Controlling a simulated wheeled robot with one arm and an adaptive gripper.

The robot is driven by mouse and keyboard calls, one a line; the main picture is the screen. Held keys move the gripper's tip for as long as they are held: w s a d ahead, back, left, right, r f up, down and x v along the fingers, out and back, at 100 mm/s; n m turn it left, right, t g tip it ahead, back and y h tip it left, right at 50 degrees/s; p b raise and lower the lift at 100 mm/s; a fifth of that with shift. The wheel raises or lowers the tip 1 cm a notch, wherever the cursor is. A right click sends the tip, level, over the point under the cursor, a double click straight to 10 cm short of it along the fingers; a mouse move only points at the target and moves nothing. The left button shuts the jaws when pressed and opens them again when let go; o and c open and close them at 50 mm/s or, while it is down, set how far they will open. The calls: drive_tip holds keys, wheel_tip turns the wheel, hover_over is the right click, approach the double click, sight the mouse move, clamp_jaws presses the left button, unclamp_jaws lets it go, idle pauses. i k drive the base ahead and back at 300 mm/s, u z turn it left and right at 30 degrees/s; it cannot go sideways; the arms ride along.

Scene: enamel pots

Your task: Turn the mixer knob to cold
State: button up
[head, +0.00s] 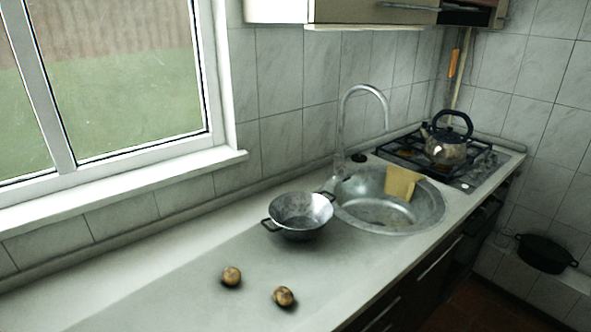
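The mixer tap (342,122) is a tall, thin chrome spout standing at the back left of the sink, with its arch curving to the right over the basin. Its base is near the sink's back rim. The knob is too small to make out clearly there, and I cannot tell which way it is turned. The round metal sink (418,218) is set into the counter, with a yellow cloth (402,183) draped over its right back rim. My gripper is not in view.
A metal pot with dark handles (300,212) stands left of the sink. Two potatoes (232,276) (284,297) lie on the counter (150,290). A kettle (446,150) sits on the gas hob (400,150). A small black round object (358,157) lies behind the sink. The counter's left part is clear.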

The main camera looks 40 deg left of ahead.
sight(342, 171)
drive_tip(key=u, duration=1.65)
drive_tip(key=k, duration=1.1)
drive_tip(key=z, duration=0.55)
drive_tip(key=i, duration=1.4)
drive_tip(key=u, duration=0.3)
